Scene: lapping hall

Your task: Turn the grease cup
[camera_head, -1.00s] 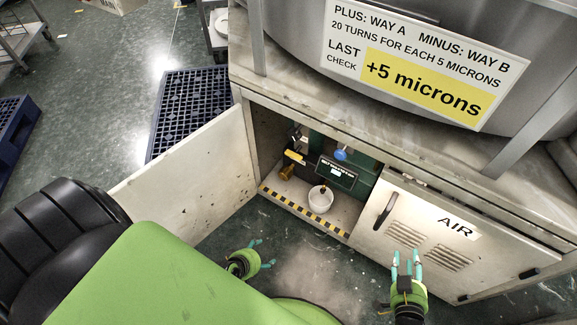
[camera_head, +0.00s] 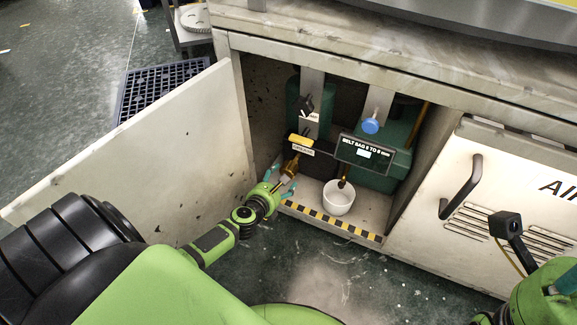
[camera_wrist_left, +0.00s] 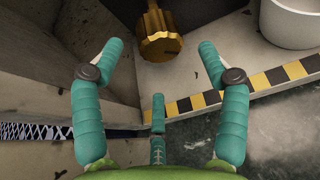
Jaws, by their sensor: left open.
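The grease cup (camera_head: 291,163), a brass ribbed knob, sits low on the left inside the open cabinet, below a yellow-topped label (camera_head: 301,143). It also shows at the top of the left wrist view (camera_wrist_left: 160,40), its ribbed end facing my fingers. My left gripper (camera_head: 285,183) is open at the cabinet's opening, just in front of the grease cup. In the wrist view its fingers are spread on either side below the cup, with gaps to it; no grip shows. My right gripper (camera_head: 564,283) is at the lower right, partly cut off; its opening cannot be told.
A white bowl (camera_head: 338,199) stands on the cabinet floor right of the cup. A blue knob (camera_head: 370,125) and a black knob (camera_head: 305,103) are above. The open door (camera_head: 150,160) stands left of my arm. A striped edge (camera_head: 330,222) borders the cabinet floor.

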